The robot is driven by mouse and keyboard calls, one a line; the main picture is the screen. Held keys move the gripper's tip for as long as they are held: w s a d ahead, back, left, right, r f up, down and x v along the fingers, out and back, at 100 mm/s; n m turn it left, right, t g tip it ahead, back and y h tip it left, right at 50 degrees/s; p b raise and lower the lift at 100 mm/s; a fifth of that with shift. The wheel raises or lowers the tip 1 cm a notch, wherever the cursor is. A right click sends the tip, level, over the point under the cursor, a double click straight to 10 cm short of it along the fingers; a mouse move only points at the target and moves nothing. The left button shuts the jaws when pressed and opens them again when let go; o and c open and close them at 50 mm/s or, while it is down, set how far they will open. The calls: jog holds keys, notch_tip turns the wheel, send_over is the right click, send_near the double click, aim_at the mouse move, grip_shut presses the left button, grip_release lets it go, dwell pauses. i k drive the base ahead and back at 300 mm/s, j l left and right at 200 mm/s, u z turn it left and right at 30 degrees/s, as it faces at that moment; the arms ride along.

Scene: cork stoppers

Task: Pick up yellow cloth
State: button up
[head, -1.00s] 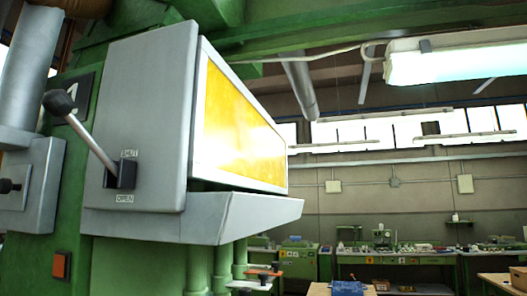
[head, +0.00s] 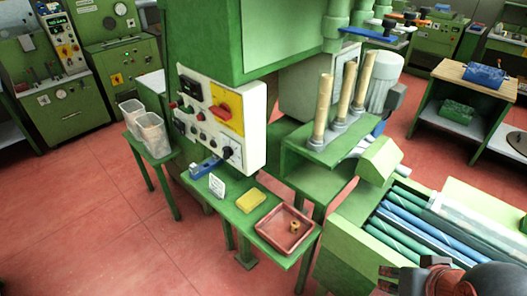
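A yellow cloth (head: 251,200), small, flat and roughly square, lies on a narrow green table (head: 234,224) below the control panel of the green machine. It lies between a small white card (head: 217,187) and a red tray (head: 285,230). Nothing covers it. What looks like part of my arm shows dark and reddish at the bottom right corner.
The red tray holds a small cork-coloured piece (head: 294,227). A blue object (head: 205,167) lies at the table's back left. The control panel (head: 222,122) overhangs the back. Rollers (head: 420,235) stand at the right. Red floor (head: 110,240) is clear at front left.

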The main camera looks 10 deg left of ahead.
aim_at(249, 202)
jog(key=i+j, duration=0.1)
jog(key=j, duration=0.35)
jog(key=i+j+u, duration=0.1)
jog(key=j, duration=0.3)
jog(key=i+j, duration=0.15)
jog(key=j, duration=0.3)
jog(key=i+j+u, duration=0.1)
jog(key=j, duration=0.3)
jog(key=i, duration=0.05)
